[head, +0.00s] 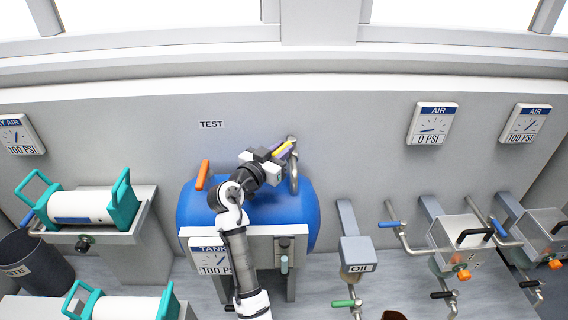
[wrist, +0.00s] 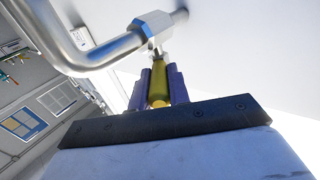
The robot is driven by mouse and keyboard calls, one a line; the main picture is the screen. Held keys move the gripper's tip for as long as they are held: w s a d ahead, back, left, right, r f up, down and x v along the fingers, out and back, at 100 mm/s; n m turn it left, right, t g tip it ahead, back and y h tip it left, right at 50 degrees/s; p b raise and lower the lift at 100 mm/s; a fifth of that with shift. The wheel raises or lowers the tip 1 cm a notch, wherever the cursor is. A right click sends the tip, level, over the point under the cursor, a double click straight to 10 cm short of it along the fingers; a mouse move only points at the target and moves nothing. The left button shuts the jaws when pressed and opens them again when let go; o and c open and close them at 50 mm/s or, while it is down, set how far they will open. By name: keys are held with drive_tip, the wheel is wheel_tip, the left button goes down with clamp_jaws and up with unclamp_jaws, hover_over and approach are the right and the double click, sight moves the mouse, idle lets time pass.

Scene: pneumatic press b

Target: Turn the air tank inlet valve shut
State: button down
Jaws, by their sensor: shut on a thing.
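The blue air tank (head: 305,213) lies against the wall in the middle of the head view. The yellow valve handle (head: 283,150) is by the bent metal pipe (head: 294,178) at the tank's upper right. My gripper (head: 286,149) reaches it from the left, with purple fingers. In the wrist view the yellow handle (wrist: 158,85) lies between the two fingers of my gripper (wrist: 163,82), which are shut on it. The handle points from my gripper toward the hex fitting (wrist: 152,24) on the pipe. The fingers hide part of the handle in the head view.
An orange handle (head: 203,175) stands at the tank's upper left. A tank gauge (head: 212,262) reading 100 PSI is in front. An OIL unit (head: 356,252) stands to the right. Teal-handled cylinders (head: 80,206) are on the left. The wall above is mostly bare.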

drive_tip(key=shift+w+a+m+g+h+b, duration=0.15)
drive_tip(key=shift+m+g+h+b, duration=0.3)
drive_tip(key=shift+h+b, duration=0.1)
drive_tip(key=shift+w+a+m+g+h+b, duration=0.1)
drive_tip(key=shift+m+g+h+b, duration=0.25)
drive_tip(key=shift+m+h+b, duration=0.15)
drive_tip(key=c, duration=1.3)
unclamp_jaws()
drive_tip(key=shift+a, duration=0.1)
drive_tip(key=v, duration=0.7)
drive_tip(key=shift+s+a, duration=0.1)
drive_tip(key=shift+s, duration=0.1)
